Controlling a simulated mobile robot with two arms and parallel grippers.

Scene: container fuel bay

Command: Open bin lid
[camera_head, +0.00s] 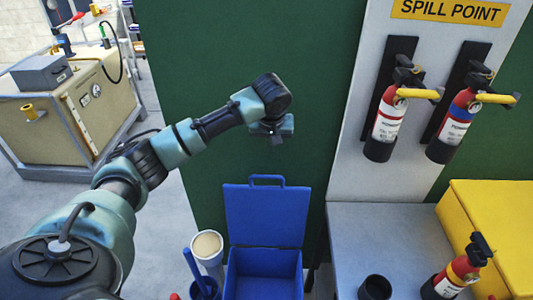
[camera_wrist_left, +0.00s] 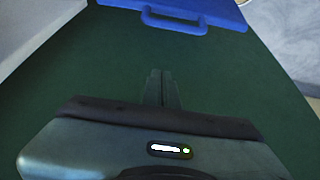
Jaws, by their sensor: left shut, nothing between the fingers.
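The blue bin (camera_head: 264,274) stands on the floor at the lower middle of the head view. Its lid (camera_head: 267,213) is raised upright at the back, with a loop handle (camera_head: 267,180) on its top edge, and the bin's inside shows. In the left wrist view the blue lid (camera_wrist_left: 215,12) and its handle (camera_wrist_left: 175,22) show at the top edge. My left gripper (camera_head: 276,138) is above the lid, apart from it, in front of the green wall. Its fingers (camera_wrist_left: 161,88) are shut together with nothing between them. My right gripper is not in view.
A white cylindrical container (camera_head: 207,247) and a small blue bucket (camera_head: 203,289) stand left of the bin. A grey bench (camera_head: 390,225) is on the right, with a yellow box (camera_head: 495,225) and a fire extinguisher (camera_head: 457,272). Two extinguishers hang on the wall panel.

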